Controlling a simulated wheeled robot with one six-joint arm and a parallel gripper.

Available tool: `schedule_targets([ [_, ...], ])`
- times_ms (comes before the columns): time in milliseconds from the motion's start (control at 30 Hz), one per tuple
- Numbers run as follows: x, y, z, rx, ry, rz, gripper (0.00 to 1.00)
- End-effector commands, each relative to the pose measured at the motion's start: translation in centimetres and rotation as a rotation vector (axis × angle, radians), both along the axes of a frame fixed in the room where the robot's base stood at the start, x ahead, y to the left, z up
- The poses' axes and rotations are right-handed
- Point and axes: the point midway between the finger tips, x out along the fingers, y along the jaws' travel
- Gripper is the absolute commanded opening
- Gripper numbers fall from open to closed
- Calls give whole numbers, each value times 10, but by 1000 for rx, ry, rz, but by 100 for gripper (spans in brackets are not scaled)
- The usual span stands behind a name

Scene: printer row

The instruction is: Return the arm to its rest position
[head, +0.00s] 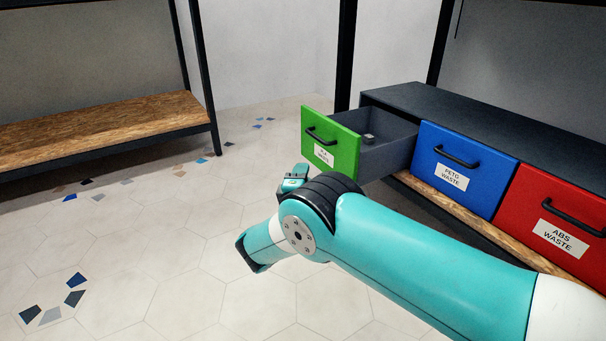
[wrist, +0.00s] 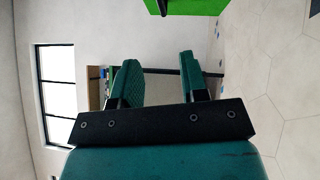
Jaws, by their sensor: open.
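My arm (head: 420,260) reaches in from the right in the head view, bent at a dark joint in front of the drawers. My gripper (wrist: 157,78) shows in the wrist view with its two teal fingers apart and nothing between them. In the head view I cannot clearly make out the fingers. The green drawer (head: 328,144) is pulled open just behind the arm's bent part, and its green edge also shows at the top of the wrist view (wrist: 200,6).
A small grey object (head: 369,139) lies in the green drawer. The blue drawer (head: 462,168) and red drawer (head: 556,221) are shut. A wooden shelf (head: 95,118) stands at the left. The tiled floor (head: 130,240) is clear between. A window (wrist: 55,90) shows in the wrist view.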

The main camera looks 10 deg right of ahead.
Motion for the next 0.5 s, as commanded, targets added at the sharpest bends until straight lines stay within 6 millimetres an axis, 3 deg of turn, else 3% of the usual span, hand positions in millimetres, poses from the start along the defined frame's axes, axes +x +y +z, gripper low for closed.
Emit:
schedule_targets([
  [267,2,-6,5,14,5,-9,40],
  [367,9,-13,25,93,38,-22,40],
  [500,17,-33,77,340,155,-65,40],
])
